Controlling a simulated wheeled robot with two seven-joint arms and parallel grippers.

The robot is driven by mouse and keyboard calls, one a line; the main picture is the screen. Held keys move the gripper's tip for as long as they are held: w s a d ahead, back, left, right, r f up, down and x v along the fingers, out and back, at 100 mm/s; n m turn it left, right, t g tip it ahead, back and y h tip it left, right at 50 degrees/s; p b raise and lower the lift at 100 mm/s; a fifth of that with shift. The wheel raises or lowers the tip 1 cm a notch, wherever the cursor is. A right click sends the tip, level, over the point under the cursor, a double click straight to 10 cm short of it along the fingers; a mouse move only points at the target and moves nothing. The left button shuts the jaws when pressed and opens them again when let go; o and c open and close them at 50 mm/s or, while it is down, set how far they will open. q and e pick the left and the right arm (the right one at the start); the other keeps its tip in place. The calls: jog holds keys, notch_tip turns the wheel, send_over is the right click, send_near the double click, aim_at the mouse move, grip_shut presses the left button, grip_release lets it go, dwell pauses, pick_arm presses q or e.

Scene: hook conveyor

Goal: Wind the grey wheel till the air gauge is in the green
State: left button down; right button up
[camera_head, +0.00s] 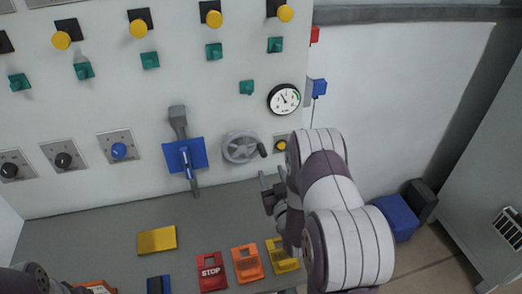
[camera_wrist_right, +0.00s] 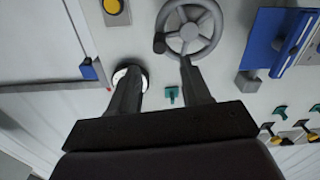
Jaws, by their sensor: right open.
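The grey wheel (camera_head: 240,147) is mounted on the pale panel, with a dark knob handle at its right. It also shows in the right wrist view (camera_wrist_right: 190,28), beyond the fingers, with its knob at the left of the rim. The air gauge (camera_head: 284,99) is a white dial up and right of the wheel. Its needle points to the upper left, and a green mark shows at the right of the dial. In the right wrist view, a finger partly hides the gauge. My right gripper (camera_head: 272,180) is open and empty, below and right of the wheel, apart from it.
A blue lever plate (camera_head: 201,152) is left of the wheel. A yellow button (camera_head: 281,145) sits right of it, close to my right arm. Red, orange and yellow tags (camera_head: 212,272) lie on the grey ledge (camera_head: 90,233) below. Green and yellow knobs line the panel above.

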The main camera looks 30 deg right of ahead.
aim_at(264, 155)
jog(key=p+x, duration=0.2)
jog(key=x, duration=0.9)
jog(key=shift+w, duration=0.3)
grip_shut()
